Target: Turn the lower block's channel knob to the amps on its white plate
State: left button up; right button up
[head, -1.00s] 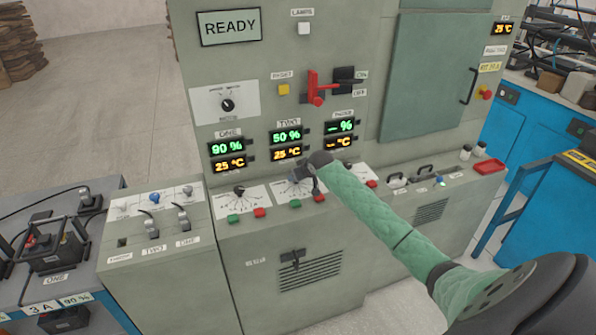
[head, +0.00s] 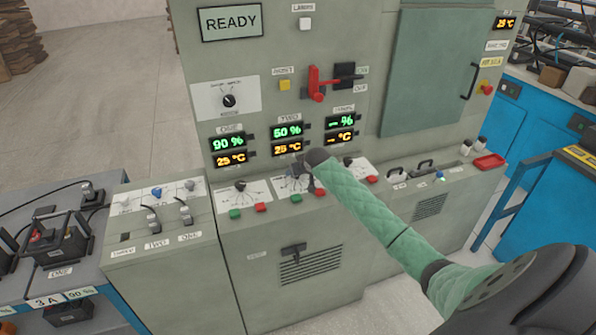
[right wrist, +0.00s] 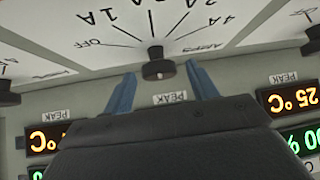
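My right gripper (head: 294,179) is at the middle channel dial on the console's sloped ledge; its arm covers part of that dial. In the right wrist view, its two blue fingers (right wrist: 160,86) are open on either side of a dark knob (right wrist: 158,66), with no clear contact. The dial behind it (right wrist: 105,42) appears upside down, with OFF, 1A and 4A readable. The knob's exact setting is unclear. At lower left, a dark block (head: 68,312) sits below a shelf edge with a white plate reading 3 A (head: 46,301) and a 90 % plate. My left gripper is out of view.
The left dial knob (head: 240,186) and red and green buttons share the ledge. Displays above read ONE 90 % (head: 228,143) and TWO 50 % (head: 287,131); the third shows dashes. A red lever (head: 317,84) sticks out higher up. Another block labelled ONE (head: 62,248) stands on the left bench.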

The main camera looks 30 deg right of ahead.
jog(key=shift+s+r, duration=0.1)
jog(key=shift+s, duration=0.05)
jog(key=shift+s+r+b, duration=0.25)
jog(key=shift+b, duration=0.05)
jog(key=b+v, duration=0.2)
jog(key=v, duration=0.3)
jog(key=shift+s+r, duration=0.2)
jog(key=shift+s, duration=0.05)
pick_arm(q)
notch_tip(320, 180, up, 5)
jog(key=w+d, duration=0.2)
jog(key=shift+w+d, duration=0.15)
pick_arm(e)
jog(key=shift+s+a+r, duration=0.1)
jog(key=shift+s+r, duration=0.25)
jog(key=shift+r, duration=0.15)
